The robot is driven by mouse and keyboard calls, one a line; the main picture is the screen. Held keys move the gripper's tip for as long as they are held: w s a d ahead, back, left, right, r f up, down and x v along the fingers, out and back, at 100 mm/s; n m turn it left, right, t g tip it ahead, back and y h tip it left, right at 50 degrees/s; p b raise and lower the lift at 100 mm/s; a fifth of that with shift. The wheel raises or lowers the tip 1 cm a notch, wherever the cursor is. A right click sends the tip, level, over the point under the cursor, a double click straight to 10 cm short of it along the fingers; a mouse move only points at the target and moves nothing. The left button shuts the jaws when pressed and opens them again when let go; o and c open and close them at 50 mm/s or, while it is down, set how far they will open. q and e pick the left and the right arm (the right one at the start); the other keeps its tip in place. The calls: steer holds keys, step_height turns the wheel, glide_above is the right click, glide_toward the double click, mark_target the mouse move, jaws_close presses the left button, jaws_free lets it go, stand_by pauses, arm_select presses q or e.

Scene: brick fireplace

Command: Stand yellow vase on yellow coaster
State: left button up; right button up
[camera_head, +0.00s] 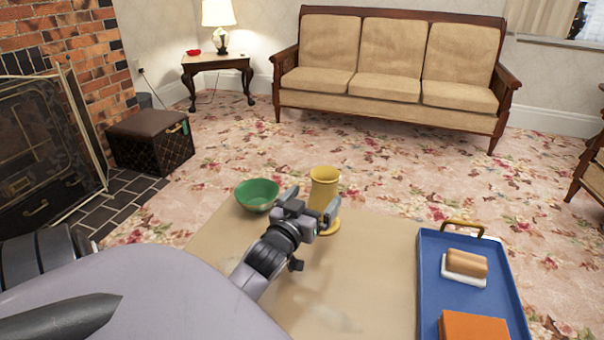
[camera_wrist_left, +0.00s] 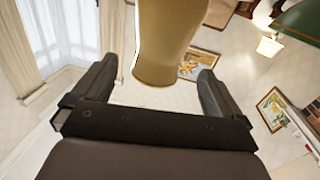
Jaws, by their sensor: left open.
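The yellow vase (camera_head: 324,184) is upright at the far side of the beige table, with its lower part hidden behind my left gripper (camera_head: 313,204). A yellow round edge, seemingly the yellow coaster (camera_head: 332,228), shows low beside the gripper's right finger. I cannot tell whether the vase stands on it. My left gripper is open, its fingers to either side of the vase in view. In the left wrist view the vase (camera_wrist_left: 168,45) shows between the open fingers (camera_wrist_left: 160,70), with a gap on each side. My right gripper is not in view.
A green bowl (camera_head: 257,195) stands left of the vase and also shows in the left wrist view (camera_wrist_left: 302,20). A blue tray (camera_head: 467,299) at the right holds a brown-and-white block (camera_head: 466,264) and an orange block (camera_head: 472,326). The table's (camera_head: 367,275) middle is clear.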

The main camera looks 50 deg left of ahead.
arm_select(q)
steer(key=shift+p+v, duration=0.5)
steer(key=shift+v, duration=2.3)
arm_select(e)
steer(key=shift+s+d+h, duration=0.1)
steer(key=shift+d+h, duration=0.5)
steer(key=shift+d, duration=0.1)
